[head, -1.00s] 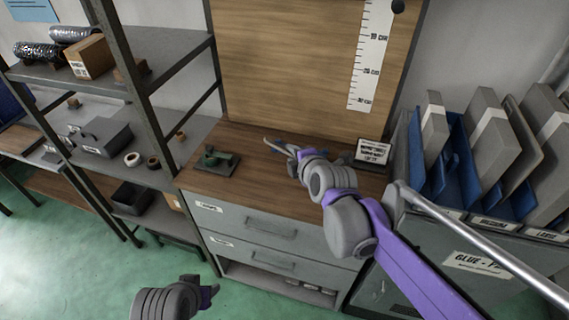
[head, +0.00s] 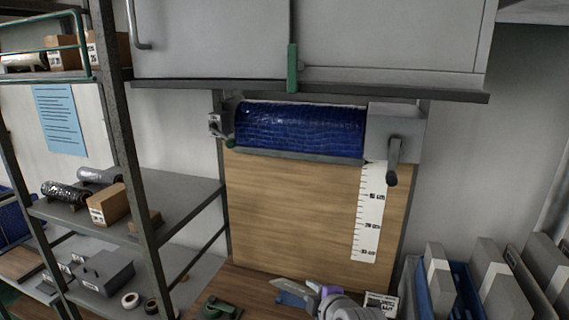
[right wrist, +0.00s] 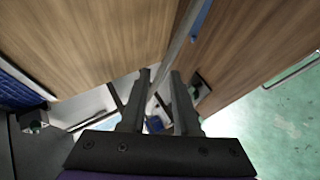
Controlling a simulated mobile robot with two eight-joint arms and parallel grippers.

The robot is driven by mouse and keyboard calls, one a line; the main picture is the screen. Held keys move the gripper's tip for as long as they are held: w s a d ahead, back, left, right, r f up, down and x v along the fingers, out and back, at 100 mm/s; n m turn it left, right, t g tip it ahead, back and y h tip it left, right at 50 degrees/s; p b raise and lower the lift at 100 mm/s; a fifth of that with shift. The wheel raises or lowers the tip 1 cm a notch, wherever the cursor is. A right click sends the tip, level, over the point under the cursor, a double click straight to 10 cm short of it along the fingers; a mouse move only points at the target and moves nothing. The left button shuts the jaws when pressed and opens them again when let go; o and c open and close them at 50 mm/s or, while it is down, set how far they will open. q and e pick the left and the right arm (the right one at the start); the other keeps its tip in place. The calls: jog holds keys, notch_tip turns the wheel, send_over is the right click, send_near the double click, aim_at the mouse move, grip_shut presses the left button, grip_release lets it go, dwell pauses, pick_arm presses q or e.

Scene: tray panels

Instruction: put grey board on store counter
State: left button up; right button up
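The store counter (head: 245,283) has a brown wooden top, partly visible at the bottom of the head view. My right gripper (head: 318,292) is above it. In the right wrist view its two fingers (right wrist: 162,95) are apart, with a gap between them. A thin grey strip runs past this gap; I cannot tell whether it is a board seen edge-on. A pale flat piece (head: 287,284) shows by the gripper in the head view, with something blue under it. Grey boards (head: 500,290) with white bands stand upright in a blue rack at the lower right. My left gripper is out of view.
A wooden back panel (head: 290,205) with a white ruler (head: 369,215) rises behind the counter. A blue roll (head: 300,130) hangs above it, under grey cabinets (head: 390,35). A small green-handled tool (head: 217,308) lies on the counter. Shelves with boxes stand on the left.

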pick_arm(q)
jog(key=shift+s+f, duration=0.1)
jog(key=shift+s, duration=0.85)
pick_arm(e)
jog(key=s+d+f+m+g+h, duration=0.1)
jog(key=s+d+f+m, duration=0.2)
jog(key=s+m, duration=0.3)
jog(key=s+d+f+m+g+h, duration=0.1)
jog(key=s+d+f+m, duration=0.3)
jog(key=s, duration=0.6)
jog(key=s+d+f+m+g+h, duration=0.1)
jog(key=s+d+f+m+g, duration=0.2)
jog(key=s+f+m, duration=0.3)
jog(key=shift+s+d+f+m, duration=0.2)
jog(key=shift+s+d+m, duration=0.5)
jog(key=shift+s+m, duration=0.4)
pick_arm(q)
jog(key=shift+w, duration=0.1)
pick_arm(e)
jog(key=shift+w, duration=0.15)
